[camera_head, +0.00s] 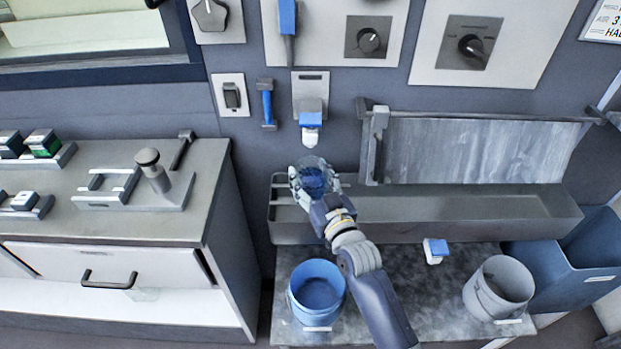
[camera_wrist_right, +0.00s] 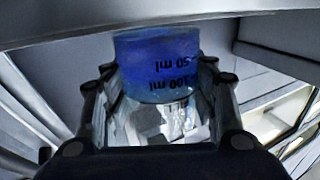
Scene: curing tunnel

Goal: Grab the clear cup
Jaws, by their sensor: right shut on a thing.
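The clear cup (camera_head: 313,164) is in my right gripper (camera_head: 315,187), in front of the wall and above the left end of the long grey trough (camera_head: 470,215). The cup looks blue inside in the head view. In the right wrist view the cup (camera_wrist_right: 157,62) sits between the two fingers of the right gripper (camera_wrist_right: 158,112), with ml marks on it upside down and a blue part above a clear part. The right gripper is shut on the cup. My left gripper is not in view.
A white and blue dispenser (camera_head: 310,118) hangs on the wall just above the cup. A blue bucket (camera_head: 317,290) and a grey bucket (camera_head: 498,290) stand on the lower bench. A cabinet (camera_head: 110,215) is at the left and a blue bin (camera_head: 570,255) at the right.

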